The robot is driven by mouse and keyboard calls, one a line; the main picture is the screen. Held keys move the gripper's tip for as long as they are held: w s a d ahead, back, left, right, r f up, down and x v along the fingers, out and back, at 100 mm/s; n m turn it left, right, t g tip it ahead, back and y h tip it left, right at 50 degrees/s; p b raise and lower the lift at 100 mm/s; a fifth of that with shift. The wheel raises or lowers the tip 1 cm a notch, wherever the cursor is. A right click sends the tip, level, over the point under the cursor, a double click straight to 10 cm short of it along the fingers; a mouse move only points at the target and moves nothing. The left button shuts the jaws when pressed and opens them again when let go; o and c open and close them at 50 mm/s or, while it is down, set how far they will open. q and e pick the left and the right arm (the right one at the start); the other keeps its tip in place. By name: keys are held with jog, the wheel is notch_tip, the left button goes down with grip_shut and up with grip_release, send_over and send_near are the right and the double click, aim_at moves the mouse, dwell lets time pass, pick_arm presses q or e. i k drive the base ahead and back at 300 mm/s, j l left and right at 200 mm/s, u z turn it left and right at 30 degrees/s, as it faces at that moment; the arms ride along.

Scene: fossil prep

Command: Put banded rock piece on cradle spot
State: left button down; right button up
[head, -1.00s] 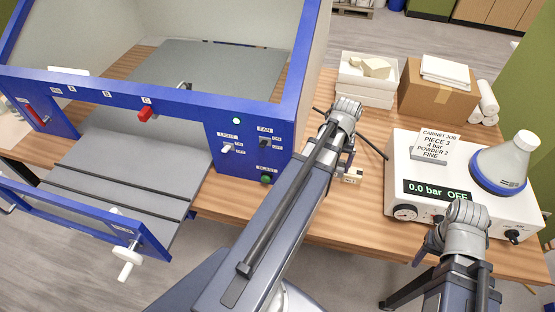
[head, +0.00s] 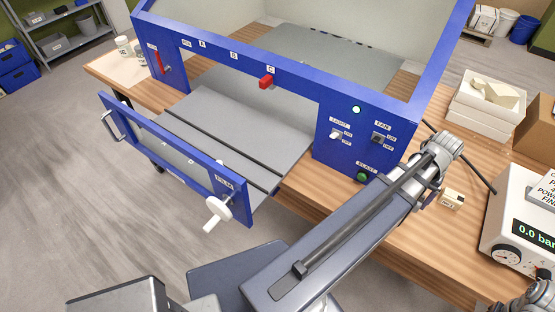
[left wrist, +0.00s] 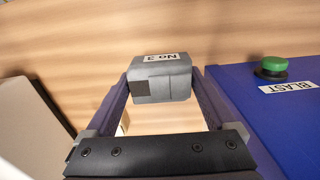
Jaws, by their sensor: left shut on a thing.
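My left gripper (left wrist: 160,85) is shut on a grey block (left wrist: 165,92) with a "No 3" label and a dark square patch. I cannot make out bands on it. The block is in front of the wooden table top in the left wrist view, near the blue cabinet's green BLAST button (left wrist: 272,67). In the head view my left wrist hides most of this gripper, beside the cabinet's right end. A small pale labelled item (head: 452,200) shows just right of it. I cannot make out a cradle spot. My right gripper is out of view.
A red knob (head: 267,82) is above the opening. A white control box (head: 510,225) and stacked white trays (head: 488,105) are to the right.

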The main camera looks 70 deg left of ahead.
aim_at(240, 165)
jog(key=k+j+z, duration=0.2)
jog(key=k, duration=0.95)
jog(key=k+j+z, duration=0.2)
jog(key=k, duration=0.9)
jog(key=j+u, duration=0.45)
